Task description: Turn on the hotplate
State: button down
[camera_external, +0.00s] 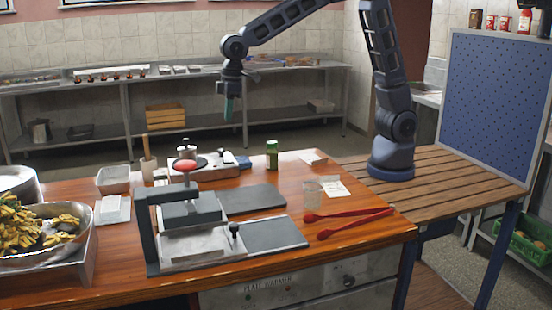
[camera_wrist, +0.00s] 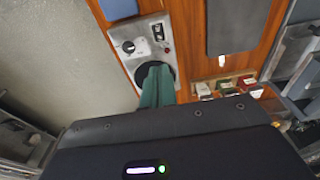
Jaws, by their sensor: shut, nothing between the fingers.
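The hotplate (camera_external: 215,167) is a flat metal unit on the wooden counter, with a dark round plate on its left and controls on its right. In the wrist view, the hotplate (camera_wrist: 172,75) shows a dial knob (camera_wrist: 128,46) with a black grip and a small red-marked switch (camera_wrist: 166,51). My gripper (camera_external: 228,108) points down in the air above the hotplate, apart from it. Its green fingers (camera_wrist: 157,88) are shut and empty, and they hide part of the dark plate in the wrist view.
A green jar (camera_external: 272,154) stands right of the hotplate. The air around my gripper is clear.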

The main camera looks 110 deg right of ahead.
aim_at(225, 161)
jog(key=f, duration=0.4)
jog(key=w+f, duration=0.1)
jog(key=f, duration=0.8)
jog(key=shift+w+f, duration=0.35)
jog(key=shift+f, duration=0.05)
jog(key=shift+w+f, duration=0.1)
jog(key=shift+f, duration=0.05)
jog(key=shift+s, duration=0.85)
jog(key=shift+r, duration=0.2)
